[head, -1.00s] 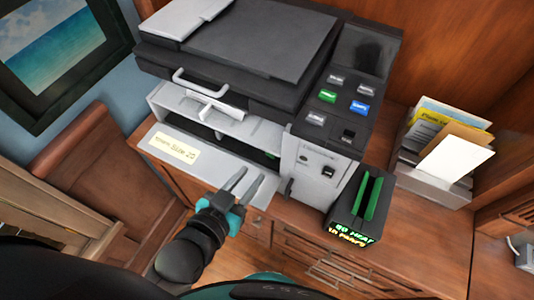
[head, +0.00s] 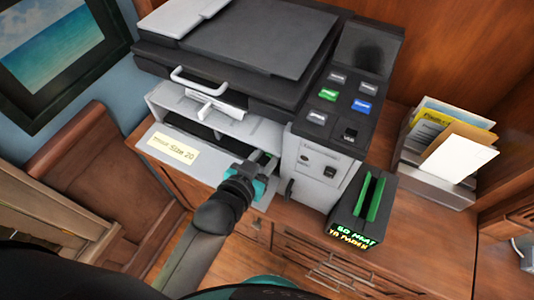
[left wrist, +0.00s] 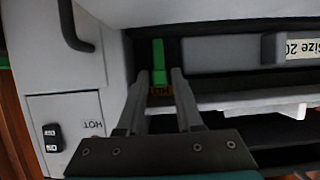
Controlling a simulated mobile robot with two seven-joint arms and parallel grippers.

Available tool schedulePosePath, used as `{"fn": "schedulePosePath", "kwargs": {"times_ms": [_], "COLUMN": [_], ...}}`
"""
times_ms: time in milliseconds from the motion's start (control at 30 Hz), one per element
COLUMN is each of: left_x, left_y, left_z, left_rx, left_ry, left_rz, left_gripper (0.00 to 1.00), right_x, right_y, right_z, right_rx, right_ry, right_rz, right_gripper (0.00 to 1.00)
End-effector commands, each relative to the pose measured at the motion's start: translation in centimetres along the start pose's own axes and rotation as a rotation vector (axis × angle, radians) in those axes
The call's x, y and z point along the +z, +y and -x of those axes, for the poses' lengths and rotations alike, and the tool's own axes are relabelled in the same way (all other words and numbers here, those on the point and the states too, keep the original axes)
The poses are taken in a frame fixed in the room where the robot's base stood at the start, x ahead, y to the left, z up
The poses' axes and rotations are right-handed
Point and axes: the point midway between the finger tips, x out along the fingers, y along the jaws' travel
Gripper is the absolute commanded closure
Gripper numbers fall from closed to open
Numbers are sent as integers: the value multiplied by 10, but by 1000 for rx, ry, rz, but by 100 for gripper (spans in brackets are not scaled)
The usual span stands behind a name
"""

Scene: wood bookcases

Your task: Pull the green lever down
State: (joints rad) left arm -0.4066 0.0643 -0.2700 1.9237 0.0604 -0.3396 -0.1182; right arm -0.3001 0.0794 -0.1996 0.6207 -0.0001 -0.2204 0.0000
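The green lever (left wrist: 158,60) is a narrow upright strip inside the machine's dark opening in the left wrist view. A small bit of green also shows past my fingers in the head view (head: 273,157). My left gripper (left wrist: 161,74) has its two fingers apart, one on each side of the lever's lower part in the picture. I cannot tell whether the fingers touch it. In the head view the left gripper (head: 263,162) reaches into the front opening of the large printer (head: 250,45). My right gripper is not in view.
The pulled-out paper tray (head: 172,150) is left of my gripper. The printer's light grey side panel (head: 318,172) is close on the right. A black box with green strips (head: 362,208) and a paper holder (head: 430,185) stand further right on the wooden cabinet.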

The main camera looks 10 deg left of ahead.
Motion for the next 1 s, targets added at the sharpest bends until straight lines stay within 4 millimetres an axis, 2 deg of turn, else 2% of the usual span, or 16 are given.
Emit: {"fn": "schedulePosePath", "kwargs": {"times_ms": [33, 300, 367, 767, 1000], "left_x": [0, 0, 0, 1, 11], "left_y": [0, 0, 0, 0, 0], "left_z": [0, 0, 0, 0, 2], "left_rx": [0, 0, 0, 0, -1], "left_ry": [0, 0, 0, 8, 122], "left_rz": [0, 0, 0, 0, -2], "left_gripper": [65, 95, 100, 100, 100], "right_x": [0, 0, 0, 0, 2], "right_y": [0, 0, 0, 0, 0], "right_z": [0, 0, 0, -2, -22], "right_rx": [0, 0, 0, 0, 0], "right_ry": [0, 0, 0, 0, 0], "right_rz": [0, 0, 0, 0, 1], "right_gripper": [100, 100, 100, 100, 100]}}
